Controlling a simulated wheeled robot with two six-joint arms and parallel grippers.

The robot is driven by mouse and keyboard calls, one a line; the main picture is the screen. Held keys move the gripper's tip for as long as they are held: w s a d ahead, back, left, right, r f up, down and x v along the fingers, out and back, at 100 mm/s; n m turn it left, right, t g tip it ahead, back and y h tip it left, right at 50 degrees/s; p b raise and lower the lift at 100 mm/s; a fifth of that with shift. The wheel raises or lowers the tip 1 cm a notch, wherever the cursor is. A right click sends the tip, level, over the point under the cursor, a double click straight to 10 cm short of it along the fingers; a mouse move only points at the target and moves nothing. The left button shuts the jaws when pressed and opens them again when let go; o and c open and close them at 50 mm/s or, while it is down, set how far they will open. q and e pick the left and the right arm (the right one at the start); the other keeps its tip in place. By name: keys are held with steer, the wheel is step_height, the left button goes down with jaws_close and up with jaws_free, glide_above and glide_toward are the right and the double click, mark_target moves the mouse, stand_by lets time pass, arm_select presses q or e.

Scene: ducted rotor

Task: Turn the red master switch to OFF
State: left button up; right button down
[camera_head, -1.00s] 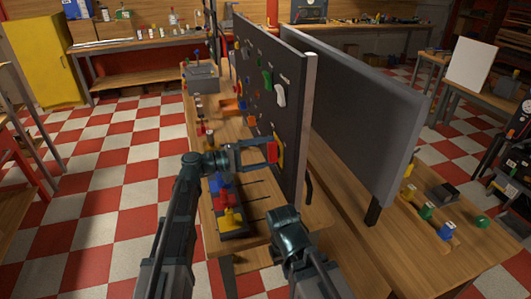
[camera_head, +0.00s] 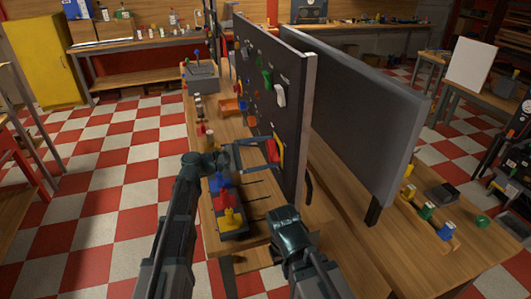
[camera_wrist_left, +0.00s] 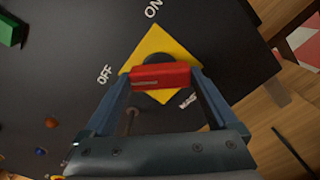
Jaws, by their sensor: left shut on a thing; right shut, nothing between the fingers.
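The red master switch handle (camera_wrist_left: 160,76) sits on a yellow diamond plate (camera_wrist_left: 166,42) on the dark panel (camera_wrist_left: 70,40). In the left wrist view the OFF label (camera_wrist_left: 105,75) is left of the handle and the ON label (camera_wrist_left: 153,9) is above it. The handle lies nearly level in that view, its left end towards OFF. My left gripper (camera_head: 271,152) is shut on the handle, a finger at each end in the wrist view. My right gripper (camera_head: 287,216) is shut and empty, low in front of the panel; its fingertips are hard to make out.
Below my left gripper a block with blue, red and yellow parts (camera_head: 229,217) stands on the wooden bench. A white switch (camera_head: 280,95) and a green one (camera_head: 267,80) are higher on the panel. A second grey panel (camera_head: 360,110) stands to the right.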

stand_by(0.5)
arm_select(q)
steer(key=o, duration=1)
steer(key=v, duration=1.4)
